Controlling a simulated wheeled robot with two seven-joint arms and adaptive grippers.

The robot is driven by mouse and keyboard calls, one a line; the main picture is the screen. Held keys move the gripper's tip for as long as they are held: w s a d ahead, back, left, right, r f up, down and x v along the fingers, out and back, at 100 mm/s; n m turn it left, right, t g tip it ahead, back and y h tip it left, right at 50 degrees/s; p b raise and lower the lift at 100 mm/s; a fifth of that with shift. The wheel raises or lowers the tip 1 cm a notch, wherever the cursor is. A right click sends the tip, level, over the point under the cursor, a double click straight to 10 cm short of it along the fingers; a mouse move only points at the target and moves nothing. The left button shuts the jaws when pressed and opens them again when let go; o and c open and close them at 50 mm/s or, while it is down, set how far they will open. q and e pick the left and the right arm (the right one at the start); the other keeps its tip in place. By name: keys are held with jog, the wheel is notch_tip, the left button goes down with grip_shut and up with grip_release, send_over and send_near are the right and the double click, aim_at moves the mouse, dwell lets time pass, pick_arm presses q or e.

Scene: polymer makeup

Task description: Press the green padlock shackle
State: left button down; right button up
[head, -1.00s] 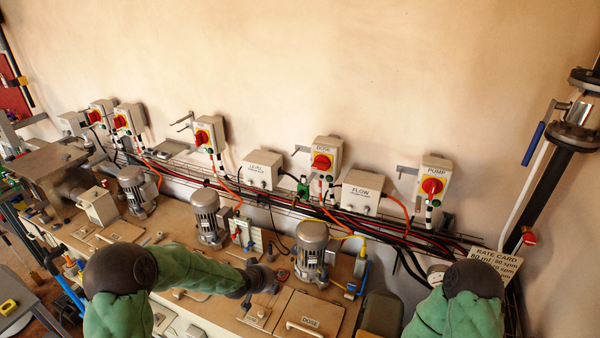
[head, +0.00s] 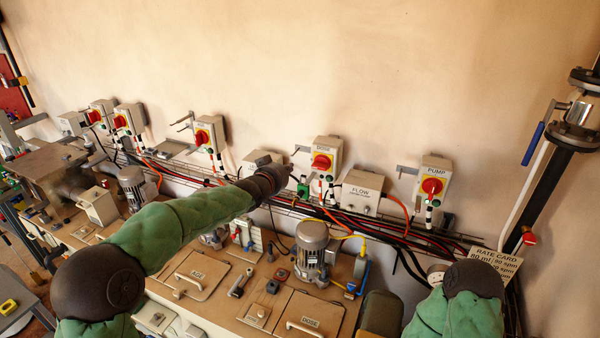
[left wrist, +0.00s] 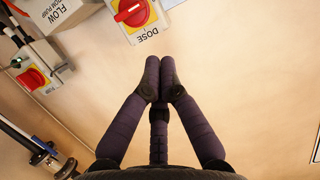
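The green padlock (head: 303,188) hangs just left of and below the DOSE switch box (head: 326,156) in the head view. It is small, and its shackle cannot be made out. My left gripper (head: 290,170) is raised at the wall with its tips close to the padlock; I cannot tell whether they touch it. In the left wrist view the gripper (left wrist: 159,76) has its fingers together with nothing between them. The DOSE box (left wrist: 132,16) with its red knob is at the top there, and the padlock is not visible. My right gripper is out of view.
The FLOW box (head: 361,191) and PUMP box (head: 433,184) are to the right. My left arm hides much of the LEVEL box (head: 258,157). Cables run along a wall tray below. A motor (head: 312,246) stands on the bench beneath. The wall above is bare.

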pick_arm(q)
jog(key=p, duration=0.5)
send_over(302, 175)
jog(key=s, duration=0.2)
notch_tip(302, 175, down, 3)
jog(key=shift+w+a+f+b, duration=0.1)
jog(key=shift+a+f+b, duration=0.1)
jog(key=shift+f, duration=0.4)
jog(key=shift+a+f+b, duration=0.15)
jog(key=shift+f, duration=1.05)
jog(key=shift+f+b, duration=1.1)
jog(key=shift+f, duration=0.05)
jog(key=shift+r, duration=0.1)
